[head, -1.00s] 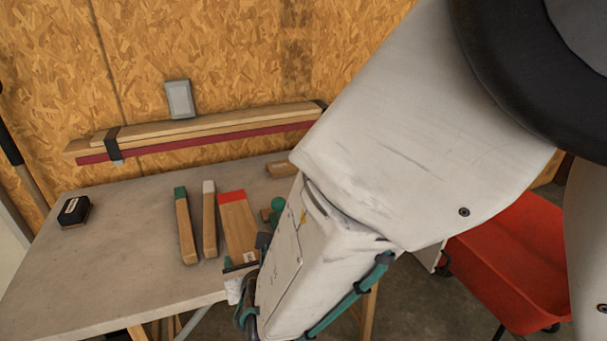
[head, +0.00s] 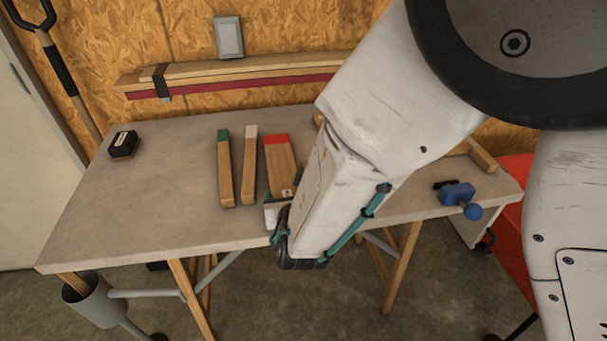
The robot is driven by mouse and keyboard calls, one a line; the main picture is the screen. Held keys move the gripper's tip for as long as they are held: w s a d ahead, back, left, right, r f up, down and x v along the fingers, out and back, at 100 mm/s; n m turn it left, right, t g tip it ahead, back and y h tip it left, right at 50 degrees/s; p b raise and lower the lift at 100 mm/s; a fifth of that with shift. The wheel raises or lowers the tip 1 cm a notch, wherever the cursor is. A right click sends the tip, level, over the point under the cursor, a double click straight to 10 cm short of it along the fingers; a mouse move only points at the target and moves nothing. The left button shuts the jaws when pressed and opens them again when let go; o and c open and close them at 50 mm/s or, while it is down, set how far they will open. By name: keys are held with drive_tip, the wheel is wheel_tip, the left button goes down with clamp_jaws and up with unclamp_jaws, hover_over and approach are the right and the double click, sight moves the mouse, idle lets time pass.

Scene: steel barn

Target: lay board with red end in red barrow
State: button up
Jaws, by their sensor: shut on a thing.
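The board with the red end (head: 281,166) lies on the grey table (head: 120,205), its red end pointing toward the wall. My gripper (head: 285,208) is at the board's near end, by the table's front edge, and is shut on it. My own arm hides most of the jaws. The red barrow (head: 514,215) shows only in part at the right edge, beyond the table's right end and partly behind my arm.
A green-ended board (head: 225,170) and a white-ended board (head: 250,165) lie just left of the red-ended one. A black box (head: 123,145) stands at the table's left. A blue clamp-like tool (head: 457,194) sits at the right corner. Long planks (head: 215,75) hang on the wall.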

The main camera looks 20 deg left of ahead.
drive_tip(key=shift+f, duration=0.15)
drive_tip(key=o, duration=1.1)
